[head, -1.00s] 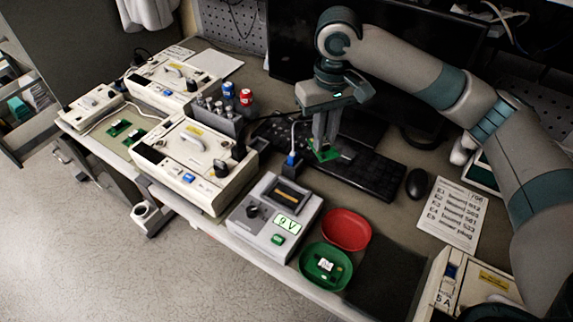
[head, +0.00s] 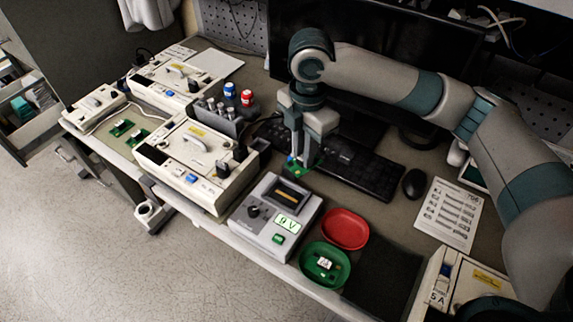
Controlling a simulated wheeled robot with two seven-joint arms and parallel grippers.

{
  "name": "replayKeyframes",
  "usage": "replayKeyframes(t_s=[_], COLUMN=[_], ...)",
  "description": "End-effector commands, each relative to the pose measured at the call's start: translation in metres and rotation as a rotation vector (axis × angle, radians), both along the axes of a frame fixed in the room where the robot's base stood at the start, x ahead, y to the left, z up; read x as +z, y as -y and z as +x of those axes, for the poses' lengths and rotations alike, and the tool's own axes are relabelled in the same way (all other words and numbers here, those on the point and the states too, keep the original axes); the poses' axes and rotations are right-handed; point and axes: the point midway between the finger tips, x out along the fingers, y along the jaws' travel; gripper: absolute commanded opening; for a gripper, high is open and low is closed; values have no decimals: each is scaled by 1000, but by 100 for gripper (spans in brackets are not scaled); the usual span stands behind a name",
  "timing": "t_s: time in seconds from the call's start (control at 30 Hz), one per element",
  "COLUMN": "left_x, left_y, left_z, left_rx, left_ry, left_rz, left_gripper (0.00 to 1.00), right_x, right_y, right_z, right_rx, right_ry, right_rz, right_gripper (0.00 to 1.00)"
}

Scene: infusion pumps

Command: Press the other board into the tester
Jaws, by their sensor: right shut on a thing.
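My right gripper (head: 301,163) is shut on a small green board (head: 298,171). It holds the board upstage of the tester (head: 252,226), near the tester's back edge and in front of the keyboard. The tester is a grey box with a dark slot on top, a knob, a green button and a display reading 9 V. I cannot tell whether the board is upright, and the fingers hide part of it. A green dish (head: 312,277) beside the tester holds a small white and dark part. A red dish (head: 346,229) looks empty. My left gripper is not in view.
White pump cases (head: 194,160) stand left of the tester, with small green boards (head: 122,127) beyond them. A rack with blue and red caps (head: 226,124) is behind. A keyboard (head: 360,168), mouse (head: 414,183) and printed sheet (head: 449,213) lie right. A dark mat (head: 383,275) is bare.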

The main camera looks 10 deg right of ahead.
Motion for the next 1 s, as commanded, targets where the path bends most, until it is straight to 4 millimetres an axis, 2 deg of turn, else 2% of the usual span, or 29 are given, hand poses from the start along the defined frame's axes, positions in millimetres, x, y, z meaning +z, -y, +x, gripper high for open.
replayKeyframes(t_s=[0.7,0.9,1.0], left_x=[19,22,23], left_y=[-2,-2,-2], left_z=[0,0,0], left_rx=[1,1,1], left_ry=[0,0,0], left_rz=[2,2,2], left_gripper=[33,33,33], right_x=[-5,-6,-7], right_y=[-36,-43,-46], right_z=[-22,-27,-29], right_rx=[1401,1717,1818], right_ry=[-5,-3,-2], right_rz=[0,1,1], right_gripper=[0,0,0])
